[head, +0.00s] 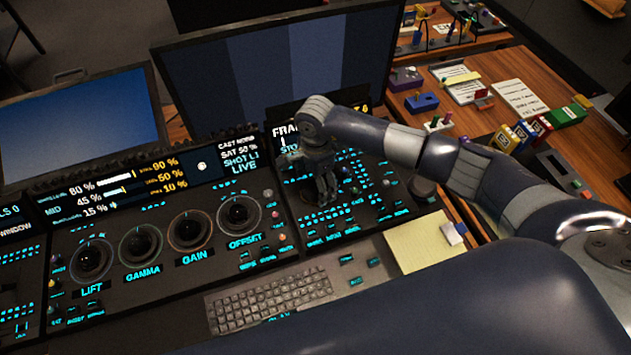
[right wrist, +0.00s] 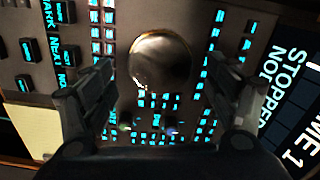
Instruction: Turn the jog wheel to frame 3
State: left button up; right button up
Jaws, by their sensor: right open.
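In the right wrist view the jog wheel (right wrist: 158,62) is a round, shiny dark metal disc set in the panel among rows of lit cyan keys. My right gripper (right wrist: 172,88) is open, with one finger on each side of the wheel's picture and nothing between them. I cannot tell how far the fingertips are above the panel. In the head view my right gripper (head: 326,188) points down over the right panel and hides the wheel. The frame display (right wrist: 287,110) reads "FRAME 1" and "STOPPED". In the head view the arm partly covers this display (head: 284,131). My left gripper is not in view.
Several trackballs, such as the one marked OFFSET (head: 239,213), sit in the panel to the left. A keyboard (head: 268,300) lies in front. A yellow notepad (head: 424,243) is at the right. A large monitor (head: 285,70) stands behind the panel.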

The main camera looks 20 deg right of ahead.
jog(key=shift+f, duration=0.9)
jog(key=c, duration=1.1)
jog(key=shift+f+m+b, duration=0.1)
jog(key=shift+m+b, duration=0.55)
jog(key=shift+m, duration=0.45)
jog(key=m+b, duration=0.1)
jog(key=m, duration=0.2)
jog(key=shift+s+b, duration=0.1)
jog(key=shift+b, duration=0.25)
jog(key=m+b, duration=0.1)
jog(key=m, duration=0.2)
jog(key=shift+m, duration=0.4)
jog(key=shift+s+a+m+b, duration=0.1)
jog(key=shift+m+b, duration=0.45)
jog(key=shift+m, duration=0.75)
